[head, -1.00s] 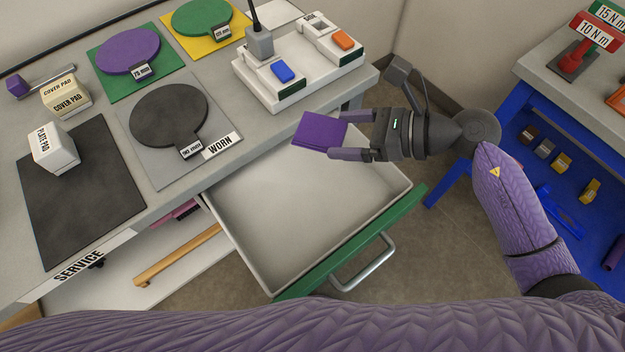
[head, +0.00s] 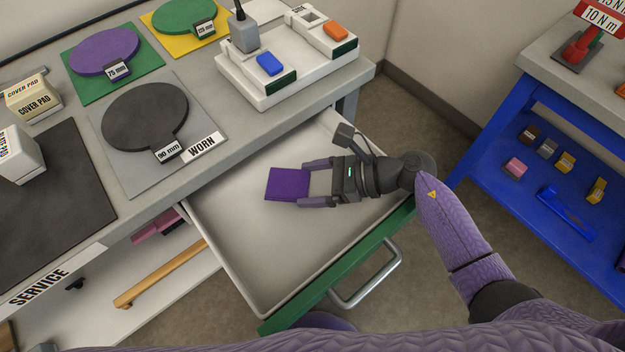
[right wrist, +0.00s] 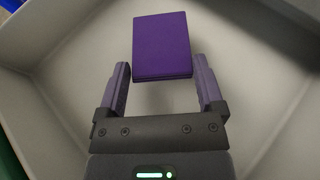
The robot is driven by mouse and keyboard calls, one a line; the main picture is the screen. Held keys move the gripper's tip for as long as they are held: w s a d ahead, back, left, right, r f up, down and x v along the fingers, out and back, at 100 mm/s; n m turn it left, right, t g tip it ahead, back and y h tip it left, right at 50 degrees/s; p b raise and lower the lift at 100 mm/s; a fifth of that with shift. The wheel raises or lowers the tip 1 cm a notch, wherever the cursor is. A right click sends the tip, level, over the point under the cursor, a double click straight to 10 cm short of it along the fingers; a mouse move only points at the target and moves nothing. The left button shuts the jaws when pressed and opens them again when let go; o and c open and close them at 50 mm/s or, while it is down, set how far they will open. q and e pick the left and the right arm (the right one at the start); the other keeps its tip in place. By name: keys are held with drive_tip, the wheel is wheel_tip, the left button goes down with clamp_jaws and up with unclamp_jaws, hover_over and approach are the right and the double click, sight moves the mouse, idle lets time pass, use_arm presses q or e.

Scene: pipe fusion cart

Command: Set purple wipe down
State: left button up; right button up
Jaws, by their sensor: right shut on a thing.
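The purple wipe (head: 287,184) is a flat square pad. In the head view it appears within the outline of the open drawer (head: 240,265). My right gripper (head: 304,184) is shut on the wipe, with one finger along each side edge. The right wrist view shows the wipe (right wrist: 162,45) between the fingertips, with the pale drawer floor and walls around it. I cannot tell whether the wipe touches the drawer floor. My left gripper is not in view.
The drawer's green front and metal handle (head: 368,275) stick out from the bench. The bench edge and a white box with blue and orange switches (head: 290,75) lie behind. A blue shelf unit (head: 500,130) stands at right. The visible drawer floor is otherwise empty.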

drive_tip(key=shift+f+b, duration=0.65)
drive_tip(key=o, duration=0.8)
drive_tip(key=shift+s, duration=0.1)
drive_tip(key=shift+o, duration=0.6)
drive_tip(key=shift+d+r+p, duration=0.35)
drive_tip(key=shift+r+p, duration=0.5)
drive_tip(key=shift+p, duration=0.1)
drive_tip(key=v, duration=0.6)
drive_tip(key=shift+d+r, duration=0.1)
drive_tip(key=shift+d, duration=0.25)
